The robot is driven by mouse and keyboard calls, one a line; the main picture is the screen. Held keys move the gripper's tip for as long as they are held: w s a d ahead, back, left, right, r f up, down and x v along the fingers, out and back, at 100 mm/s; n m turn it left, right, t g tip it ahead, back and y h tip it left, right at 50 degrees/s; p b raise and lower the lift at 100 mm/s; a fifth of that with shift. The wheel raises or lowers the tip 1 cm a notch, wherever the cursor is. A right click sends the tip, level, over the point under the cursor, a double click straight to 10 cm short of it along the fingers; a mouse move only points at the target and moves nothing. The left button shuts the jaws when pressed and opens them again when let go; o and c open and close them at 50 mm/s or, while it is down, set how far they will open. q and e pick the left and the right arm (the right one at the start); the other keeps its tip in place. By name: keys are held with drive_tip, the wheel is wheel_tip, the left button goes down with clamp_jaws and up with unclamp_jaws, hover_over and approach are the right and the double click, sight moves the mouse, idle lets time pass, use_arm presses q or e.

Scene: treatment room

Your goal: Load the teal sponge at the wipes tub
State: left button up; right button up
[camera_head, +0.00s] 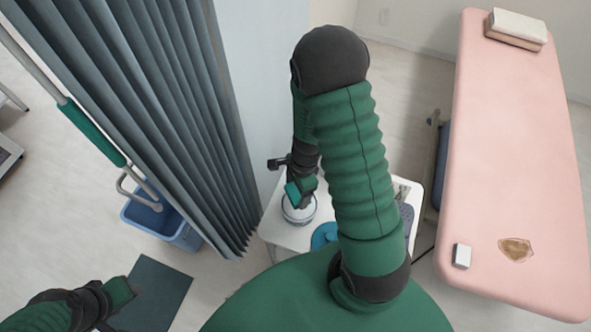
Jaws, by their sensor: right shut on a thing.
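My right gripper (299,188) is shut on the teal sponge (294,194) and points down. It is directly over the white wipes tub (299,215), which has a blue band and stands on a small white table (279,236). The sponge overlaps the tub's top in this view; I cannot tell whether it touches the tub. A round blue lid-like thing (321,237) lies on the table beside the tub, partly hidden by my own body. My left arm shows at the lower left with its gripper (112,310) low in the picture; its fingers are unclear.
A grey-blue curtain (150,110) hangs left of the table. A blue bucket (165,223) and a dark mat (150,290) are on the floor. A pink treatment bed (515,160) stands at the right, with a white box (461,256) and a brown stain-like patch (516,249).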

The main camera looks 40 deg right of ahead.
sight(297, 199)
drive_tip(key=shift+s+d+f+b, duration=0.1)
drive_tip(key=shift+d+f+b, duration=0.45)
drive_tip(key=shift+d, duration=0.35)
drive_tip(key=shift+s+a+f+b, duration=0.1)
drive_tip(key=shift+s+f+b, duration=0.1)
drive_tip(key=shift+f+b, duration=0.25)
drive_tip(key=a+f+b, duration=0.1)
drive_tip(key=b, duration=0.1)
drive_tip(key=a+f+b, duration=0.1)
drive_tip(key=f, duration=0.1)
drive_tip(key=shift+w+a+f+b, duration=0.1)
drive_tip(key=shift+w+f+b, duration=0.1)
drive_tip(key=shift+b, duration=0.15)
drive_tip(key=shift+f, duration=0.2)
drive_tip(key=shift+s+d+f, duration=0.1)
drive_tip(key=shift+s+d, duration=0.05)
drive_tip(key=shift+d, duration=0.85)
drive_tip(key=shift+a, duration=0.75)
drive_tip(key=shift+d+f+b, duration=0.25)
drive_tip(key=shift+d+b, duration=0.05)
drive_tip(key=shift+d, duration=0.25)
drive_tip(key=shift+a, duration=0.4)
use_arm(q)
drive_tip(key=s+x, duration=0.1)
drive_tip(key=x, duration=0.5)
drive_tip(key=shift+s+f, duration=0.25)
drive_tip(key=shift+s, duration=0.25)
